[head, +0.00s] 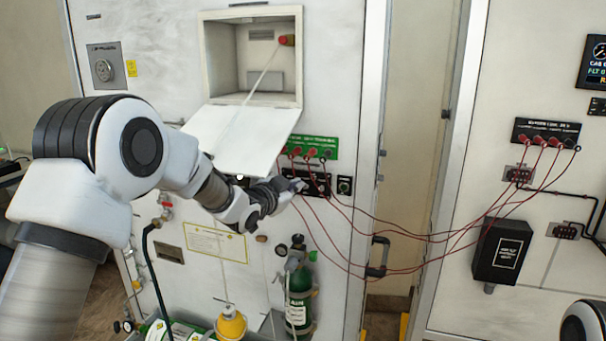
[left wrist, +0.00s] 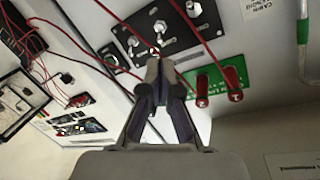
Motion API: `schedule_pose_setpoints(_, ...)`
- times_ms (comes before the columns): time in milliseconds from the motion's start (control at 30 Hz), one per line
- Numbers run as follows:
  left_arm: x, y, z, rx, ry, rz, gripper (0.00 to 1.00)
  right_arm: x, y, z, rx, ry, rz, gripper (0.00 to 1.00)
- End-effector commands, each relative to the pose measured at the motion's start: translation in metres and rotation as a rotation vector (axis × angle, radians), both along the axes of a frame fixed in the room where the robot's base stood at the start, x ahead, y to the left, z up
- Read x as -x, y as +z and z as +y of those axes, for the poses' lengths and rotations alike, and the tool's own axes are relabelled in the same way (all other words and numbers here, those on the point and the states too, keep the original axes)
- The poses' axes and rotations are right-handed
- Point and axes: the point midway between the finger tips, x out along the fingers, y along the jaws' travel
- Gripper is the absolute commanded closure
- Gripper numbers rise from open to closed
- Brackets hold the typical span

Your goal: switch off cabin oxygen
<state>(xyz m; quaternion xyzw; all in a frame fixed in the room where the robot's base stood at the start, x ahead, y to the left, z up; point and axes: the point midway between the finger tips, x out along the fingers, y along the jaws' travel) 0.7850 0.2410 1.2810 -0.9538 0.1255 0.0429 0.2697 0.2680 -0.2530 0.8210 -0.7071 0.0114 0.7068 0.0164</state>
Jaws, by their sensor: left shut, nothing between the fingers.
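My left gripper (head: 294,186) is at a black switch panel (head: 318,186) on the white wall panel, below a green strip (head: 333,147) with red connectors. In the left wrist view the gripper (left wrist: 157,58) is shut and empty. Its fingertips are close to the lower edge of the black panel (left wrist: 172,52), which carries metal toggle switches (left wrist: 160,27). I cannot tell whether they touch it. A smaller black panel (head: 344,185) sits just right of it in the head view. The labels are too small to read, and the fingers hide part of the panel.
An open white compartment with a lowered door (head: 238,138) is above my left arm. A green cylinder (head: 299,300) and a yellow item (head: 230,325) are below. A black handle (head: 378,258) is to the right.

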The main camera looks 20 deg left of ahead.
Motion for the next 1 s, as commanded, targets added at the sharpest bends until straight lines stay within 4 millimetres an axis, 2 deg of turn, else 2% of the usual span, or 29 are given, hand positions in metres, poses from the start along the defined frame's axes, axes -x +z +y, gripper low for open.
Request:
schedule_pose_setpoints(33, -0.01, 0.002, -0.003, -0.001, -0.001, 0.0, 1.0, 0.0, 0.01, 0.0, 0.0, 0.0, 0.0, 0.6)
schedule_pose_setpoints(100, -0.022, 0.0, -0.006, -0.002, -0.001, 0.0, 1.0, 0.0, 0.014, 0.0, 0.0, 0.0, 0.0, 0.6)
schedule_pose_setpoints(300, -0.04, -0.006, -0.009, 0.0, -0.001, 0.001, 1.0, 0.0, 0.02, 0.0, 0.0, 0.0, 0.0, 0.6)
schedule_pose_setpoints(667, -0.041, -0.007, -0.01, 0.0, -0.001, -0.001, 1.0, 0.0, 0.018, 0.0, 0.0, 0.0, 0.0, 0.6)
schedule_pose_setpoints(900, -0.04, -0.013, -0.009, 0.002, 0.0, -0.037, 1.0, 0.0, -0.002, 0.0, 0.0, 0.0, 0.0, 0.6)
schedule_pose_setpoints(1000, -0.04, -0.01, -0.009, 0.002, 0.0, -0.052, 1.0, 0.0, -0.005, 0.0, 0.0, 0.0, 0.0, 0.6)
